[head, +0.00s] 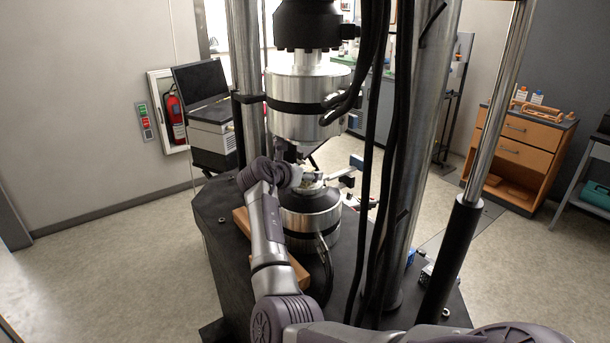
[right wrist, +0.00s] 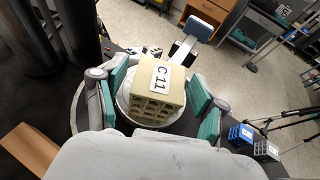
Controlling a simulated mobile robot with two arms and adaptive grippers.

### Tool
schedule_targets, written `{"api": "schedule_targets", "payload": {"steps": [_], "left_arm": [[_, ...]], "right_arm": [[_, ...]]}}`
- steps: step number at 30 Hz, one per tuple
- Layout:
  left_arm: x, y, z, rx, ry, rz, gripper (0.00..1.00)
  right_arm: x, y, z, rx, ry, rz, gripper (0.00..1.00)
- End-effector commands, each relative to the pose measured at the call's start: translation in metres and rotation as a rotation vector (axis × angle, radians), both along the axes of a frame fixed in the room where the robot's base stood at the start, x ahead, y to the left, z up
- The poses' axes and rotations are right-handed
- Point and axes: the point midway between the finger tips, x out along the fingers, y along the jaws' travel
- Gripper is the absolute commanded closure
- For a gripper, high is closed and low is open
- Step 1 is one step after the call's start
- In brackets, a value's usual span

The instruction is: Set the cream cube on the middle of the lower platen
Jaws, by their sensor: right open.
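The cream cube (right wrist: 158,95) is an open lattice block with a "C 11" label on top. In the right wrist view it sits upright on the round lower platen (right wrist: 124,103), roughly at its middle. My right gripper (right wrist: 160,92) is open, with one teal-padded finger on each side of the cube and a small gap at each. In the head view the gripper (head: 309,179) is above the lower platen (head: 311,214), below the upper steel cylinder (head: 305,100). The cube is small and mostly hidden there. My left gripper is out of view.
Steel columns (head: 412,150) and hanging black cables (head: 372,190) stand right of the platen. A wooden block (head: 299,272) lies on the dark machine base. Small blue (right wrist: 241,134) and grey (right wrist: 266,150) lattice blocks are to the right. A blue-ended part (right wrist: 196,30) stands behind the platen.

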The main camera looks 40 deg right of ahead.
Motion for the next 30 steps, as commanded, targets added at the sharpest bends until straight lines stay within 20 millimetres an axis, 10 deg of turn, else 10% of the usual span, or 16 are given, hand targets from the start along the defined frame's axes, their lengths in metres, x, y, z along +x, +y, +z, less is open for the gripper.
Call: {"api": "schedule_targets", "payload": {"steps": [15, 30], "left_arm": [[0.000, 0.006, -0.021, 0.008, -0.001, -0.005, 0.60], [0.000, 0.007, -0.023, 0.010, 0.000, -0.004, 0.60]], "right_arm": [[-0.024, 0.088, 0.035, 0.001, -0.002, 0.002, 0.29], [-0.030, 0.106, 0.045, 0.000, 0.001, 0.000, 0.29]]}}
